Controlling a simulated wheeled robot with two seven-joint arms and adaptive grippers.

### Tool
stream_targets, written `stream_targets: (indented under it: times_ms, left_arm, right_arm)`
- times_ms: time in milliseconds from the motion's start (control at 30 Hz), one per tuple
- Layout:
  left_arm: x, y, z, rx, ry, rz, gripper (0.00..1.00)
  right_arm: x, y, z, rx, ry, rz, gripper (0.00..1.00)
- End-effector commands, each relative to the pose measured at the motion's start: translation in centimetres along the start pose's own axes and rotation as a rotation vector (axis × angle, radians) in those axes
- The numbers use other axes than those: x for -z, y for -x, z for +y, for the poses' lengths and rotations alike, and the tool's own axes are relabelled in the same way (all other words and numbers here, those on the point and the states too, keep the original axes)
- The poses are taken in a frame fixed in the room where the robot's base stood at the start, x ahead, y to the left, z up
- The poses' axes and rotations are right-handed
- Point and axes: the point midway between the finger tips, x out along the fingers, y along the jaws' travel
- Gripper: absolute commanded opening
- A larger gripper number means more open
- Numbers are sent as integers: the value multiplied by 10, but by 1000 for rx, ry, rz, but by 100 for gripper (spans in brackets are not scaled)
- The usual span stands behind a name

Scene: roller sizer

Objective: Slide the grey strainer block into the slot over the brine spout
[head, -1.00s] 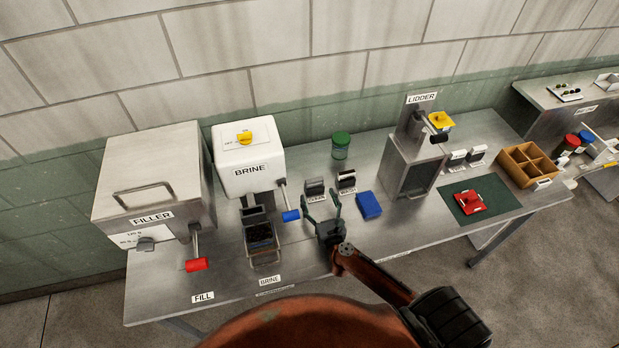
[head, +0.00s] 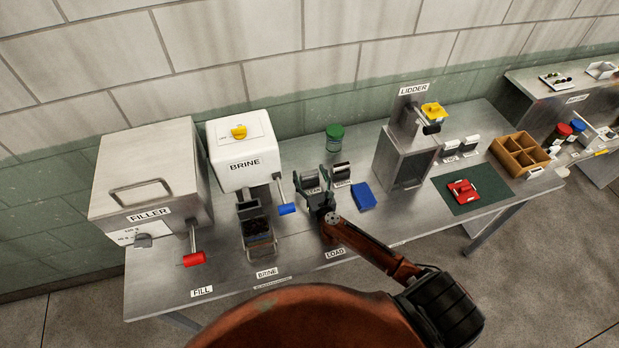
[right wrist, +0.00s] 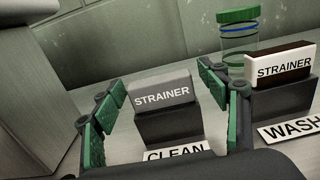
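The grey strainer block (right wrist: 160,92) sits on a dark stand (right wrist: 170,128) marked CLEAN. In the right wrist view it lies between the two spread green-padded fingers of my right gripper, with gaps on both sides. In the head view my right gripper (head: 316,188) is open at the CLEAN stand and partly hides it. The white BRINE machine (head: 240,155) stands to the left. Its spout area (head: 262,193) is dark, and I cannot make out the slot clearly. A dark-filled container (head: 258,230) stands beneath it. My left gripper is not in view.
A second strainer (right wrist: 283,63), white with a brown top, sits right of the grey one on the WASH stand. A green-lidded jar (head: 334,138) stands behind. A blue block (head: 363,196) lies right. The blue lever handle (head: 287,209) sticks out between BRINE machine and gripper.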

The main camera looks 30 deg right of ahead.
Motion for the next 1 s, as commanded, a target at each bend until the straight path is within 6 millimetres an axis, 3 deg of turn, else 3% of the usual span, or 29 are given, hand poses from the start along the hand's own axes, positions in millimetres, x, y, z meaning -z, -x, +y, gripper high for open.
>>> stream_targets:
  times_ms: [267, 600, 867, 1000]
  left_arm:
    - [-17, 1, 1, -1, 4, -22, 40]
    - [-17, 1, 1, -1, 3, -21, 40]
    - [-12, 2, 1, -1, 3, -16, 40]
    - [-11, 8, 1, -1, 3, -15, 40]
  right_arm:
    - [0, 0, 0, 0, 0, 0, 47]
    - [0, 0, 0, 0, 0, -1, 25]
    - [-4, 0, 0, 0, -1, -2, 25]
    - [-25, 0, 0, 0, -1, -4, 25]
